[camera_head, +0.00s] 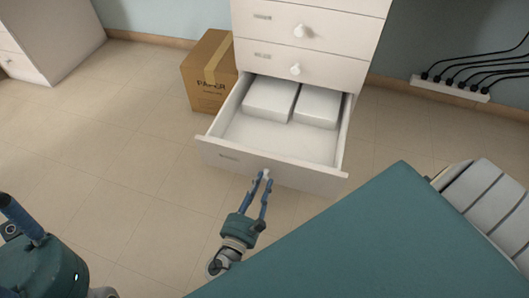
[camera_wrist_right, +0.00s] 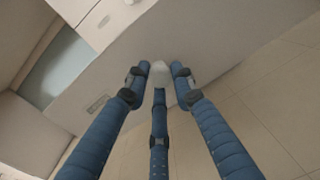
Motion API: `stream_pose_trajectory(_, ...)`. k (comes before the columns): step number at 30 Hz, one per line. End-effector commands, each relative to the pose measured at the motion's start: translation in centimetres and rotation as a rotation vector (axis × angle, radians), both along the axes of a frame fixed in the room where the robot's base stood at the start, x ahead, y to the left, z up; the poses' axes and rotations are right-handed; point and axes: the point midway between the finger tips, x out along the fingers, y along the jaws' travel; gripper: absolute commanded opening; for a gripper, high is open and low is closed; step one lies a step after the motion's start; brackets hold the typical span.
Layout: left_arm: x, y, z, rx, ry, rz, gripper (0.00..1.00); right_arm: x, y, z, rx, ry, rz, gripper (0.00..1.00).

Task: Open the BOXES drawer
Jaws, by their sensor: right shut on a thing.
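The lowest drawer (camera_head: 215,151) of the white cabinet stands pulled well out in the head view, with two white boxes (camera_head: 270,97) at its back and bare floor in front of them. A small label on its front is too small to read. My right gripper (camera_head: 265,178) is at the drawer front, shut on the white knob (camera_wrist_right: 160,72). The right wrist view shows its blue fingers (camera_wrist_right: 160,90) around the knob and the drawer front (camera_wrist_right: 125,85) behind. Part of my left gripper (camera_head: 22,220) shows at the lower left, away from the cabinet; its fingertips are not clear.
Two shut drawers with knobs (camera_head: 303,31) are above the open one. A cardboard box (camera_head: 207,75) stands left of the cabinet. A teal surface (camera_head: 390,235) fills the lower right, with a white slatted item (camera_head: 490,190) beside it. A power strip (camera_head: 449,88) is at the wall. Floor at left is clear.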

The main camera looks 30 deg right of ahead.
Motion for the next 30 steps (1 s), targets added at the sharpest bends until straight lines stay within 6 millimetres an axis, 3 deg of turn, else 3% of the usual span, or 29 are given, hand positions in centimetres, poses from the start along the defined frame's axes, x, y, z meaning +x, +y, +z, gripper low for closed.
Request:
stream_pose_trajectory(16,0.03,-0.03,0.17,0.0,0.001,-0.001,0.4,-0.57,0.51,0.04,-0.003,-0.001,-0.002,0.0)
stream_pose_trajectory(17,0.03,-0.03,0.17,0.0,0.001,-0.001,0.4,-0.57,0.51,0.03,-0.003,-0.001,-0.002,0.28)
stream_pose_trajectory(19,0.03,-0.03,0.17,0.0,0.001,-0.001,0.4,-0.57,0.51,0.03,-0.003,-0.001,-0.002,0.42)
stream_pose_trajectory(30,-0.03,0.08,0.36,-0.002,-0.005,0.002,0.4,-0.51,0.56,0.32,-0.001,-0.001,-0.001,0.43)
